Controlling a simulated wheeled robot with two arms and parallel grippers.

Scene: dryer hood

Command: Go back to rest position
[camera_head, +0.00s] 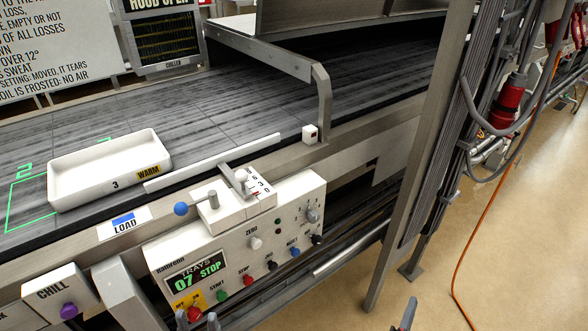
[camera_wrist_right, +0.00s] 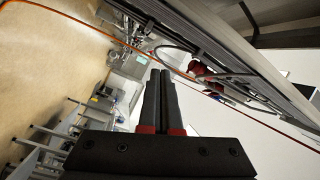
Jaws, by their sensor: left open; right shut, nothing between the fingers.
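My left gripper (camera_head: 197,320) shows only its fingertips at the bottom edge of the head view. The rest of both arms is hidden in the head view.
A white tray (camera_head: 110,170) marked WARM lies on the grey conveyor belt (camera_head: 220,105). A steel post (camera_head: 420,165) rises right of the panel. An orange cable (camera_head: 482,215) crosses the open floor (camera_head: 530,220) at right.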

